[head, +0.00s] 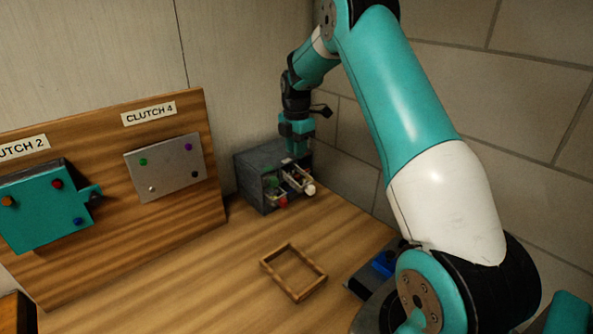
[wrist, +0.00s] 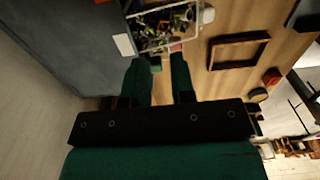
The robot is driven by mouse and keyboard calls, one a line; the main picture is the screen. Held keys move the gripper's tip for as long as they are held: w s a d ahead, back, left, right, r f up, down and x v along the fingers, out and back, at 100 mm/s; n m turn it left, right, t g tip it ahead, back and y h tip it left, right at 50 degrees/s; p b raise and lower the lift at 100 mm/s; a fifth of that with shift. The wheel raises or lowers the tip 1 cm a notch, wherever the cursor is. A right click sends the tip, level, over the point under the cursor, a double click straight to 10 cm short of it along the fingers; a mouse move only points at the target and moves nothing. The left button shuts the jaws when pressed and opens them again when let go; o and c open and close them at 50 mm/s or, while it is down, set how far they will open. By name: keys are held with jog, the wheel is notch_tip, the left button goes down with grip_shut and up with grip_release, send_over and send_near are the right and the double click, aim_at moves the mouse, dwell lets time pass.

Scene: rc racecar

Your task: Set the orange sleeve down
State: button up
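My gripper (head: 296,136) hangs over the top of the grey drawer cabinet (head: 250,190) in the head view. In the wrist view my gripper (wrist: 160,75) has its two dark green fingers apart, with the wooden tabletop showing between them and nothing visibly held. I cannot identify an orange sleeve for certain. A small orange-red block (wrist: 271,77) lies beside the wooden frame (wrist: 238,50) in the wrist view, but it is too small to tell what it is. An open drawer (wrist: 165,47) with several small coloured parts lies just beyond the fingertips.
The wooden frame (head: 293,272) lies on the tabletop (head: 190,285). A board (head: 215,205) at left carries a teal plate (head: 40,215) and a grey plate (head: 165,165). A dark box with a blue part (head: 383,263) sits beside my arm.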

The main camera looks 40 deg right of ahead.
jog(key=s+a+r+m, duration=0.1)
jog(key=s+a+r, duration=0.1)
jog(key=a+r, duration=0.3)
jog(key=s+a+r+m+y, duration=0.1)
jog(key=s+a+r, duration=0.15)
jog(key=a, duration=0.45)
jog(key=s+a+r+m, duration=0.2)
jog(key=s+a+r, duration=0.1)
jog(key=a, duration=0.3)
jog(key=s+a+m+y, duration=0.1)
jog(key=s+a+m, duration=0.2)
jog(key=s+a, duration=0.5)
jog(key=s+a+r+m+y, duration=0.1)
jog(key=s+a+m, duration=0.3)
jog(key=s+a, duration=0.5)
jog(key=s+y, duration=0.1)
jog(key=s, duration=0.7)
jog(key=shift+s+b, duration=0.3)
jog(key=shift+b, duration=0.05)
